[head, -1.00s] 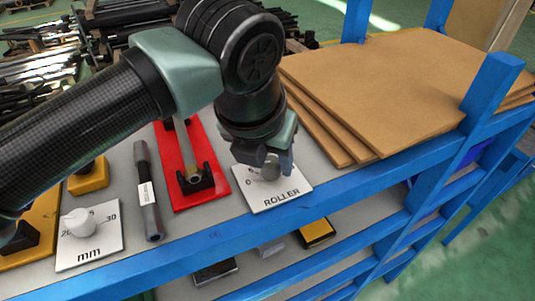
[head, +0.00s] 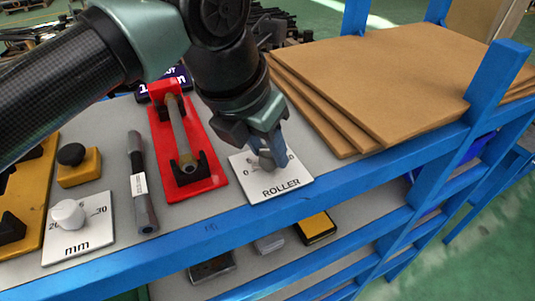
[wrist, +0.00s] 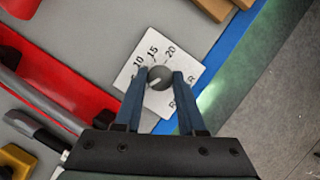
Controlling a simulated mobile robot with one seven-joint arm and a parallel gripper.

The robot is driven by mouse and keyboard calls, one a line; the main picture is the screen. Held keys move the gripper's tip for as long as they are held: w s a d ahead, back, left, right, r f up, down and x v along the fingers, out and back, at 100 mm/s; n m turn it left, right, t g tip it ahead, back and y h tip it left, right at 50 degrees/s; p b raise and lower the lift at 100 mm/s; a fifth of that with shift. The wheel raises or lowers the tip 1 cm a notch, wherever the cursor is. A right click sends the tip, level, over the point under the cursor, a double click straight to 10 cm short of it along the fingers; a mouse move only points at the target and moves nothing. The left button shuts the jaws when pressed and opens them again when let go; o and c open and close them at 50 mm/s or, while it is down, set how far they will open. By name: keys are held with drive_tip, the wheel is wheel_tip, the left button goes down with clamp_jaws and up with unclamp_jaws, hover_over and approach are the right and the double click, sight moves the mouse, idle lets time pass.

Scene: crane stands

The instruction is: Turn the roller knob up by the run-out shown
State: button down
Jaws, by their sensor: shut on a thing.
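The white ROLLER card (head: 272,188) lies near the front edge of the bench, with a round grey knob (head: 266,161) on it. My gripper (head: 268,154) points down, shut on the knob. In the wrist view the knob (wrist: 160,77) sits between the two blue fingers (wrist: 157,84), with a pale mark toward its lower left. The card (wrist: 178,62) shows 10, 15 and 20; a finger hides its lower numbers. A dark blue sign (head: 178,80) behind the red stand is partly hidden, so its full value cannot be read.
The red stand (head: 202,184) holds a grey shaft (head: 177,125) left of the card. Further left are a dark rod (head: 140,185), a white mm knob (head: 68,213) on its card and a yellow block (head: 80,170). Brown boards (head: 375,85) lie to the right, beside a blue post (head: 495,80).

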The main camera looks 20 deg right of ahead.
drive_tip(key=m+g+b, duration=0.1)
drive_tip(key=m, duration=0.2)
drive_tip(key=shift+w+h, duration=0.1)
drive_tip(key=shift+h, duration=0.2)
drive_tip(key=m+g, duration=0.1)
drive_tip(key=m, duration=0.2)
drive_tip(key=shift+w+m+b, duration=0.1)
drive_tip(key=shift+m+b, duration=0.2)
drive_tip(key=shift+b, duration=0.05)
drive_tip(key=m+g, duration=0.1)
drive_tip(key=m, duration=0.2)
drive_tip(key=shift+w+r+g, duration=0.1)
drive_tip(key=shift+g, duration=0.3)
drive_tip(key=shift+m+g+p, duration=0.5)
drive_tip(key=shift+m, duration=1.1)
drive_tip(key=shift+y, duration=0.4)
drive_tip(key=c, duration=0.5)
unclamp_jaws()
